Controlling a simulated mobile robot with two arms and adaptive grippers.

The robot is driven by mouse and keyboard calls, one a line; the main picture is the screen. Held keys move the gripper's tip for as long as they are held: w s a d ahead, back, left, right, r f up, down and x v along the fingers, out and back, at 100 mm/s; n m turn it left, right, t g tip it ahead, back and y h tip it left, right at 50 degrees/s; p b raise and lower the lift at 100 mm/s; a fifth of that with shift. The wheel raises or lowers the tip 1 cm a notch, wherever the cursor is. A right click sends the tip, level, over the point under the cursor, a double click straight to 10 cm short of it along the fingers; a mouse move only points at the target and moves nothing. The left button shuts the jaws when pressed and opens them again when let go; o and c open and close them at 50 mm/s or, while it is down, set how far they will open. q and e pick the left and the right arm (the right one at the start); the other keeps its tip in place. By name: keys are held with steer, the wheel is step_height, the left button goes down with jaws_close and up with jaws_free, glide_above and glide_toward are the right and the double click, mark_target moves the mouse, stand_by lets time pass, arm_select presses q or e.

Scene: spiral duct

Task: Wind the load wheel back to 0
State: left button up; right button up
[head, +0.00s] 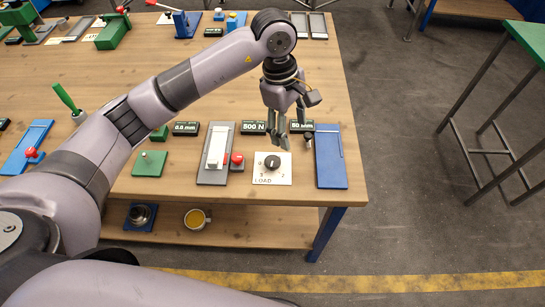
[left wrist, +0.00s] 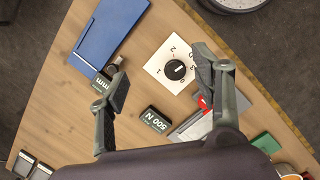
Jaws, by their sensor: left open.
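The load wheel is a small round black knob (head: 272,162) on a square white plate (head: 264,179) marked LOAD, with numbers around the knob. The plate lies near the table's front right corner. The wheel also shows in the left wrist view (left wrist: 175,70), between the fingers in the picture; which number its pale mark points to is too small to tell. My left gripper (head: 291,138) is open and empty, fingers pointing down above the table, just behind and right of the wheel in the head view. In the wrist view its fingers (left wrist: 160,76) are wide apart. My right gripper is out of view.
Beside the plate are a grey fixture (head: 207,174) with a red knob and a blue plate (head: 331,165). Black displays, one reading 500 N (head: 253,127), stand behind. A green plate (head: 150,164) lies left. The floor right of the table is open up to a green-topped table (head: 530,40).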

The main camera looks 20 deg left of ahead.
arm_select(q)
steer(key=y, duration=0.2)
glide_above(273, 161)
step_height(273, 161, down, 15)
steer(key=p, duration=0.5)
steer(key=shift+a, duration=0.1)
steer(key=shift+f, duration=0.65)
steer(key=shift+c, duration=0.5)
steer(key=c, duration=1.1)
